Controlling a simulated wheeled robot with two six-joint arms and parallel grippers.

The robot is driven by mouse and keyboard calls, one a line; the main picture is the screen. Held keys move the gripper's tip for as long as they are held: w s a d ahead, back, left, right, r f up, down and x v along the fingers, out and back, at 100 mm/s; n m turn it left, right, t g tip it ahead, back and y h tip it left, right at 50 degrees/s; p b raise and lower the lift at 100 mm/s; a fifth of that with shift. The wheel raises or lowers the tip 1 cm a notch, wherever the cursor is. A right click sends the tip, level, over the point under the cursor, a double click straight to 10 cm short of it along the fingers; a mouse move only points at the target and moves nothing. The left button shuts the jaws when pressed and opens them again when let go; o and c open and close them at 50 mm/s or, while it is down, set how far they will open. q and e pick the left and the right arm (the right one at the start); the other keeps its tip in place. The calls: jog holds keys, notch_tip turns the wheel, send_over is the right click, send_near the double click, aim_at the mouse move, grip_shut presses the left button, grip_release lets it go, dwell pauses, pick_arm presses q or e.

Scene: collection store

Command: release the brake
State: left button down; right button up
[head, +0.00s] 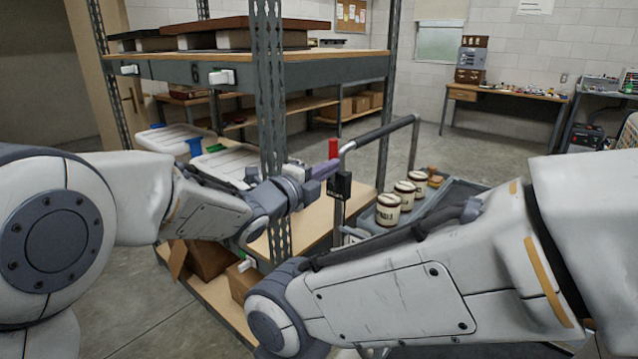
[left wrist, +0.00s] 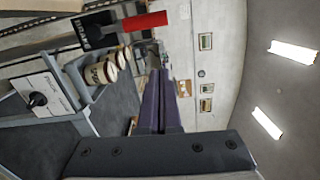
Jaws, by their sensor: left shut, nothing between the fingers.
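The brake lever is a red handle (head: 333,147) above a black block (head: 340,186) at the cart's handle post. In the left wrist view the red lever (left wrist: 145,21) sticks out sideways from the black block (left wrist: 97,31), which bears white lettering. My left gripper (head: 328,168) is shut and empty, its purple fingers just below and left of the red lever in the head view. In the left wrist view the fingers (left wrist: 162,88) lie together, apart from the lever in the picture. I cannot tell whether they touch it. My right gripper is out of view; only its arm shows.
The cart (head: 455,190) carries several labelled jars (head: 389,209) and has a grey push handle (head: 385,132). A shelf rack with a perforated post (head: 270,90) stands close to my left arm. A white plate with a black knob (left wrist: 37,100) shows in the left wrist view.

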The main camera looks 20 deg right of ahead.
pick_arm(q)
jog(key=v, duration=0.4)
jog(key=shift+f, duration=0.1)
dwell(0.3)
jog(key=s+a+f+n+g+y, duration=0.2)
jog(key=s+a+f+n+y, duration=0.6)
jog(key=a+f+n, duration=0.4)
jog(key=s+a+f+n+g+y, duration=0.35)
jog(key=s+a+n, duration=0.2)
jog(key=s, duration=0.55)
jog(key=s+a+f+n+g+y, duration=0.2)
jog(key=s+a+f+n+g, duration=0.4)
jog(key=s, duration=0.6)
notch_tip(320, 180, up, 19)
jog(key=a+t+p, duration=0.1)
jog(key=p, duration=1.5)
jog(key=shift+p, duration=0.4)
jog(key=shift+m+t+y, duration=0.25)
